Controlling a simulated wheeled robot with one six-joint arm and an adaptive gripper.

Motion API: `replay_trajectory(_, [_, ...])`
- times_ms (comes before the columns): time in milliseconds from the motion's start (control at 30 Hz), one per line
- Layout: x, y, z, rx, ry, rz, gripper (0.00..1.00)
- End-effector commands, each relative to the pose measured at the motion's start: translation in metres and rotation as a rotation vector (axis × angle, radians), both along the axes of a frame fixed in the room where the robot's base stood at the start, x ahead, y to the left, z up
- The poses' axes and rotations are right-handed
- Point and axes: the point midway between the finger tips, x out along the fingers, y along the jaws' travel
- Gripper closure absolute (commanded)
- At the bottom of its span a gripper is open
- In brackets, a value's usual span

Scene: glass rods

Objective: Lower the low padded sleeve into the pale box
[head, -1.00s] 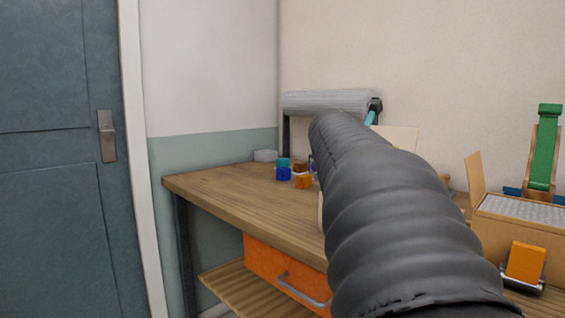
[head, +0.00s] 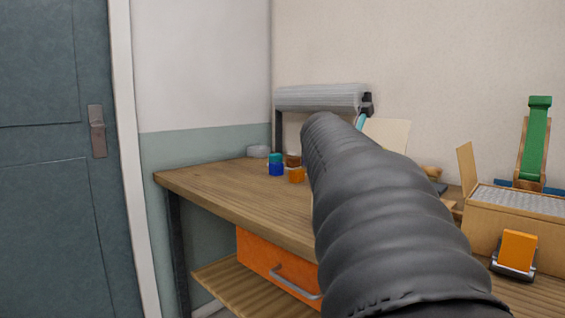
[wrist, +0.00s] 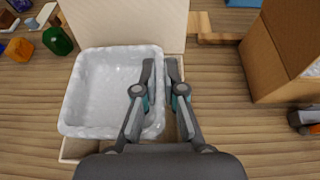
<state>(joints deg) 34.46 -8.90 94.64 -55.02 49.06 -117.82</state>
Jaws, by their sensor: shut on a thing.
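The low padded sleeve (wrist: 105,95) is a whitish, bubbly, open square shape in the wrist view. My gripper (wrist: 160,70) is shut on its right wall. The sleeve lies over the pale box (wrist: 72,148), whose near edge shows below it and whose tall flap (wrist: 125,18) stands behind it. The sleeve covers the box's left side and seems to reach a little past it; a strip of the box shows on the right. I cannot tell the height between them. In the head view my arm hides gripper and sleeve; a pale flap (head: 388,138) shows behind it.
A brown carton (wrist: 275,60) stands close on the right of the pale box. A green jar (wrist: 58,40) and an orange one (wrist: 18,49) stand at the upper left. In the head view an orange block (head: 518,250) sits before a carton (head: 515,215) with grey padding.

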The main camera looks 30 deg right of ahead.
Motion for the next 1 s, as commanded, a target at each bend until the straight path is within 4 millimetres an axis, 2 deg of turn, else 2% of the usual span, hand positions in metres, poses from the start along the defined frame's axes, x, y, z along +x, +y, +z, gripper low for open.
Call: replay_trajectory(1000, [0.000,0.000,-0.045,0.000,-0.001,0.000,1.00])
